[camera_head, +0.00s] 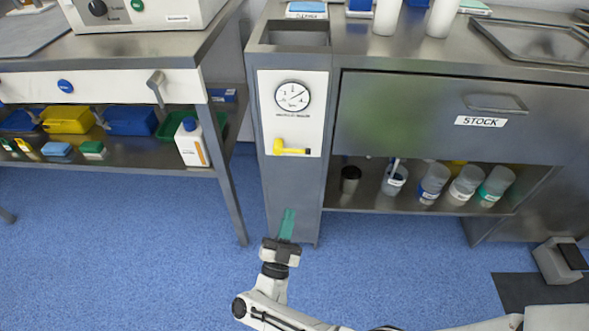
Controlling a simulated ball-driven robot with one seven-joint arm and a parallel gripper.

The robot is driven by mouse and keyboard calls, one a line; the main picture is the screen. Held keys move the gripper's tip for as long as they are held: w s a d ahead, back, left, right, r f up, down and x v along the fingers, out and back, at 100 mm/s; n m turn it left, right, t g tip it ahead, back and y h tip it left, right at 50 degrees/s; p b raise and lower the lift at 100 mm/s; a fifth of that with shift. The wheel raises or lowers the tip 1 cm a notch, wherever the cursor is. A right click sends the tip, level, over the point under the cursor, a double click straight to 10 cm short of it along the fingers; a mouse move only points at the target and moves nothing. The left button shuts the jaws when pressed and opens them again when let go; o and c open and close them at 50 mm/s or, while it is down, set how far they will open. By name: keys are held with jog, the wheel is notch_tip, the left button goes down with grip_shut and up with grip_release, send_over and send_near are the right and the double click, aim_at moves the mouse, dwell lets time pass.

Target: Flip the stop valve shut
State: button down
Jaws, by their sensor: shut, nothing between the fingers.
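The stop valve (292,148) is a yellow lever on a white panel (312,118), below a round pressure gauge (292,96). The lever lies about level, with its thicker rounded end at the left and its arm pointing right. My gripper (288,212) has green fingers and is shut with nothing between them. It is below the panel, in front of the lower part of the grey column, and apart from the lever. Nothing hides the valve.
At right, a steel drawer front marked STOCK (445,115) has a handle (495,103). Several cups stand on the shelf below it. At left, a lower shelf holds coloured bins and a white bottle (192,143). The blue floor (120,250) is open at left.

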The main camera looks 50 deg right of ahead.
dwell(0.3)
jog(key=p+x, duration=0.1)
jog(key=x, duration=1.3)
jog(key=shift+p, duration=0.3)
jog(key=shift+s+r+n+t+p, duration=0.15)
jog(key=shift+r+n+t+p, duration=0.4)
jog(key=shift+n, duration=0.45)
notch_tip(320, 180, up, 7)
jog(key=n+t+y+p, duration=0.9)
jog(key=n+y+p, duration=0.45)
jog(key=n, duration=1.05)
send_over(304, 153)
jog(key=w+a, duration=0.1)
jog(key=a, duration=0.3)
jog(key=shift+d+y, duration=0.1)
jog(key=shift+y, duration=0.35)
